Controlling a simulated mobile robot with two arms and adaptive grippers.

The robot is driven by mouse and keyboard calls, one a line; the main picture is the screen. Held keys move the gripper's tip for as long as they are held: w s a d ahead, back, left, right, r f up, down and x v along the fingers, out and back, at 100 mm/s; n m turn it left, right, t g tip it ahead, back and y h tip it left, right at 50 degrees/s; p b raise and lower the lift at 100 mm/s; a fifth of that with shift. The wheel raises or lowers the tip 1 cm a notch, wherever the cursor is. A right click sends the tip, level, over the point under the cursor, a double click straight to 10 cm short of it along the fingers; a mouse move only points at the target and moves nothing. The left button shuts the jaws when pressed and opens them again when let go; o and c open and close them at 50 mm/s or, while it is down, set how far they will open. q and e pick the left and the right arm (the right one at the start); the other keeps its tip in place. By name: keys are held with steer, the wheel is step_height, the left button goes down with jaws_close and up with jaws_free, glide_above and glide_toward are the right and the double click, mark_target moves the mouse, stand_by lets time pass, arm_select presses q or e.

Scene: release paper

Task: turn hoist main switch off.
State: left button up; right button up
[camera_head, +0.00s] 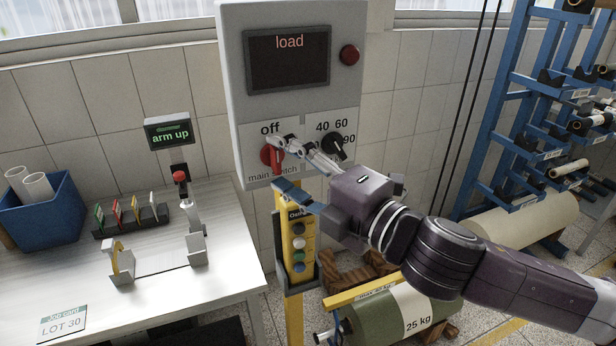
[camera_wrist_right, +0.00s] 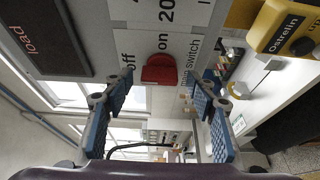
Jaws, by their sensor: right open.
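The red main switch knob (camera_head: 270,157) is on the lower left of the grey control box (camera_head: 238,120), under the "off" label. In the right wrist view the red knob (camera_wrist_right: 160,70) shows between the words "off" and "on"; its long side runs roughly towards "off". I cannot tell which end is its pointer. My right gripper (camera_head: 279,163) is open in front of the knob, one finger above and one below in the head view. In the wrist view the open right fingers (camera_wrist_right: 160,88) stand apart on both sides of the knob, without visible contact. My left gripper is not in view.
A black dial (camera_head: 336,147) and a red button (camera_head: 349,55) are also on the box, with a "load" display (camera_head: 288,72). A yellow pendant (camera_head: 298,245) hangs below. A worktable (camera_head: 180,290) is at left, a blue roll rack (camera_head: 490,120) at right.

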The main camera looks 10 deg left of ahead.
steer(key=v, duration=1.1)
steer(key=shift+s, duration=0.15)
steer(key=shift+d, duration=0.1)
